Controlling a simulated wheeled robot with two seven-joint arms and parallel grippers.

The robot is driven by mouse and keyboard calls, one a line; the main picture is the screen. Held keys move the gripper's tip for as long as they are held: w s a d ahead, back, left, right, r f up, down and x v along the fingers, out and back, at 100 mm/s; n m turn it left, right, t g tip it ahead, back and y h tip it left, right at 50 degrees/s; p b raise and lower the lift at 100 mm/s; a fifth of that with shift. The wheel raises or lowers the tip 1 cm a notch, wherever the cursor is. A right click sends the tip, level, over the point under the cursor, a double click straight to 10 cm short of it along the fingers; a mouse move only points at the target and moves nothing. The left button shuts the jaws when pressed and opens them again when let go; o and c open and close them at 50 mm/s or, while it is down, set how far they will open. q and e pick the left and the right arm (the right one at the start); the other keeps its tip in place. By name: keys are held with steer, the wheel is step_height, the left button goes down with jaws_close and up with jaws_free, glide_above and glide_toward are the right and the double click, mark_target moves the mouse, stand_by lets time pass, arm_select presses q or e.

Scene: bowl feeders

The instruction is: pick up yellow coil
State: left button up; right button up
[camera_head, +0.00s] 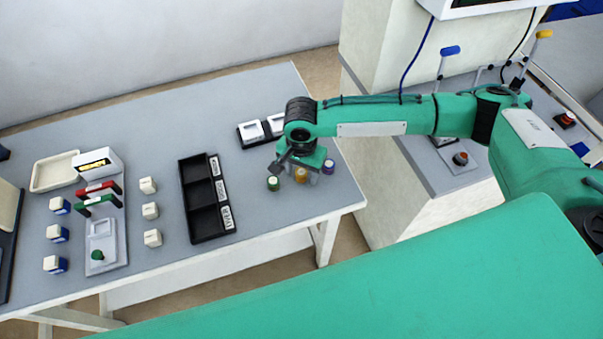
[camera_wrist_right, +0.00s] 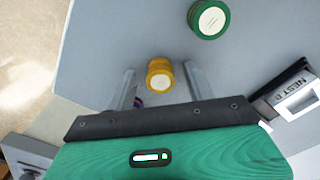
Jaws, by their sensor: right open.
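The yellow coil (camera_head: 301,175) stands on the grey table near its right end, under my right gripper. In the right wrist view the yellow coil (camera_wrist_right: 160,73) sits between the two fingers. My right gripper (camera_wrist_right: 163,80) is open around it, with a gap visible on both sides; I cannot tell how high the fingertips are. The right gripper (camera_head: 303,172) also shows in the head view, pointing down. A green coil (camera_head: 273,184) stands to the left and a purple coil (camera_head: 328,166) to the right. My left gripper is not in view.
The green coil (camera_wrist_right: 209,19) is close beside the gripper in the wrist view. A "NEST" fixture (camera_wrist_right: 296,97) stands near the right finger. A black three-compartment tray (camera_head: 205,198) and white blocks stand further left. The table's right edge is close.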

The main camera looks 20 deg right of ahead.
mark_target(304, 172)
steer(key=c, duration=1.1)
steer(key=shift+o, duration=0.2)
steer(key=shift+r, duration=0.1)
